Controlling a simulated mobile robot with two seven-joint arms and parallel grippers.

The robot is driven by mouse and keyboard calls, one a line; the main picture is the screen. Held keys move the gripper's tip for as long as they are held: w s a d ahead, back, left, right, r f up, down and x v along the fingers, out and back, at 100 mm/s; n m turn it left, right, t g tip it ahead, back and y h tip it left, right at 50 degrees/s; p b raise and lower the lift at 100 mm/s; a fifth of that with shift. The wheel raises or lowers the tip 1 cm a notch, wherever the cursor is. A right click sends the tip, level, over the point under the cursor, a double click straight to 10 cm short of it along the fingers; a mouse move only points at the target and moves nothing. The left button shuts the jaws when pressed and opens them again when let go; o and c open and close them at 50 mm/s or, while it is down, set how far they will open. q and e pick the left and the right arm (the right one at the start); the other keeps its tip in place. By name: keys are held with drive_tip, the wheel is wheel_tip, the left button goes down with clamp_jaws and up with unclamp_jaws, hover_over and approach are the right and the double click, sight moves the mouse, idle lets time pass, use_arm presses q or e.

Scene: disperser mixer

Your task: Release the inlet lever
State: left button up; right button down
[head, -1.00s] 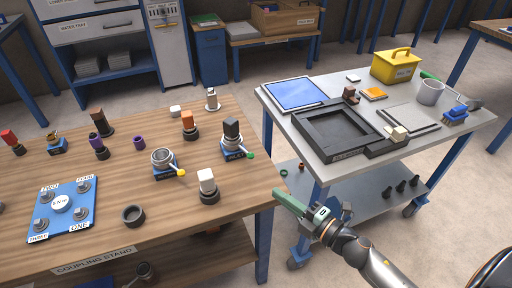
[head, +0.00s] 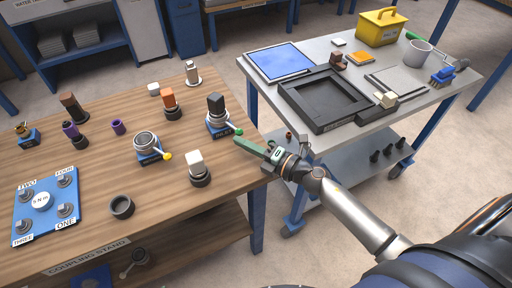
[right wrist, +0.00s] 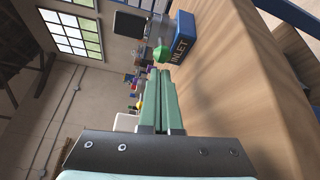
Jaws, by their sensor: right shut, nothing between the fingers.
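The inlet lever ends in a green knob (head: 238,132) on a blue base that carries a dark block on a grey coupling (head: 216,113), near the right edge of the wooden table. In the right wrist view the knob (right wrist: 160,53) is beside the INLET label (right wrist: 181,46). My right gripper (head: 244,139) is shut and empty, its green fingers pointing at the knob. The fingertips (right wrist: 160,73) are very close to the knob; I cannot tell whether they touch. My left gripper is not in view.
A yellow-knobbed lever unit (head: 148,147) and a white-topped coupling (head: 197,169) stand left of the inlet unit. A blue numbered plate (head: 42,207) lies at the left. A grey cart (head: 360,112) stands to the right across a gap.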

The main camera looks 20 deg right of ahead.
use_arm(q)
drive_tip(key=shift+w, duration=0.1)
use_arm(e)
drive_tip(key=shift+x, duration=0.75)
drive_tip(key=shift+w+d+f+n+g+y+b, duration=0.2)
drive_tip(key=shift+d+n+g+y+b, duration=0.25)
drive_tip(key=shift+d+y+b, duration=0.2)
drive_tip(key=shift+d+n+y+b, duration=0.15)
drive_tip(key=shift+n+y+b, duration=0.1)
drive_tip(key=shift+y+b, duration=0.15)
drive_tip(key=shift+w+d+g, duration=0.1)
drive_tip(key=shift+d+g, duration=0.05)
drive_tip(key=shift+g, duration=0.2)
drive_tip(key=shift+d+r+n+y+b, duration=0.1)
drive_tip(key=shift+r+n+y+b, duration=0.05)
drive_tip(key=shift+n+y+b, duration=0.2)
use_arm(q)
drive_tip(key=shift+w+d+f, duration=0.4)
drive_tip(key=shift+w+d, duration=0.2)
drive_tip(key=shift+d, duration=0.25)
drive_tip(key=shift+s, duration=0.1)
use_arm(e)
drive_tip(key=shift+d, duration=0.1)
